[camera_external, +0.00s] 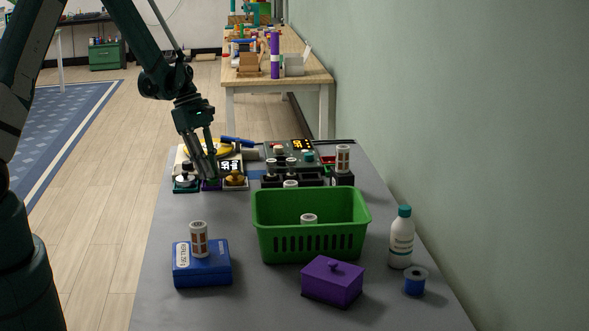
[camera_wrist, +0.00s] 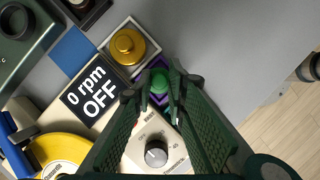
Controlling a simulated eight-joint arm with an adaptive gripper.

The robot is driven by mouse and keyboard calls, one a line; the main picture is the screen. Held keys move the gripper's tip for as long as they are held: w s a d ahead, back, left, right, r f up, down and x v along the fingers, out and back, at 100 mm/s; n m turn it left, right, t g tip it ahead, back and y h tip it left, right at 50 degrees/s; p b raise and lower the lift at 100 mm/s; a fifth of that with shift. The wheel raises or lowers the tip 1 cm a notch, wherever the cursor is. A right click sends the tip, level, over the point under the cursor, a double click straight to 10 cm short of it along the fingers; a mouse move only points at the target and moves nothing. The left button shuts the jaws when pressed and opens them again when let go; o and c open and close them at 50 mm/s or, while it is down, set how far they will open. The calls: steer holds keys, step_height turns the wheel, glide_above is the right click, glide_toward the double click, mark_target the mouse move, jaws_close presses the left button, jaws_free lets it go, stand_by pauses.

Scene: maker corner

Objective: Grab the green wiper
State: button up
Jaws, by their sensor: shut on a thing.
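The green wiper (camera_wrist: 158,82) shows in the wrist view as a small green piece with a rounded top, over a purple square base (camera_wrist: 176,72). My gripper (camera_wrist: 161,90) is shut on it, with one finger on each side. The fingers hide much of its sides. In the external view my gripper (camera_external: 211,177) points down at the far left of the grey table, over the purple base (camera_external: 211,185). The green piece is too small to make out there. I cannot tell whether it still touches the base.
A gold knob on a white-edged base (camera_wrist: 127,45) sits close beside my fingers. A device reading "0 rpm OFF" (camera_wrist: 88,90), a dial (camera_wrist: 156,153) and a yellow disc (camera_wrist: 62,152) are also near. A green basket (camera_external: 310,245) stands nearer the camera.

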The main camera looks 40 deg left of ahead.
steer(key=shift+r+p, duration=0.85)
steer(key=shift+r, duration=4.15)
jaws_close()
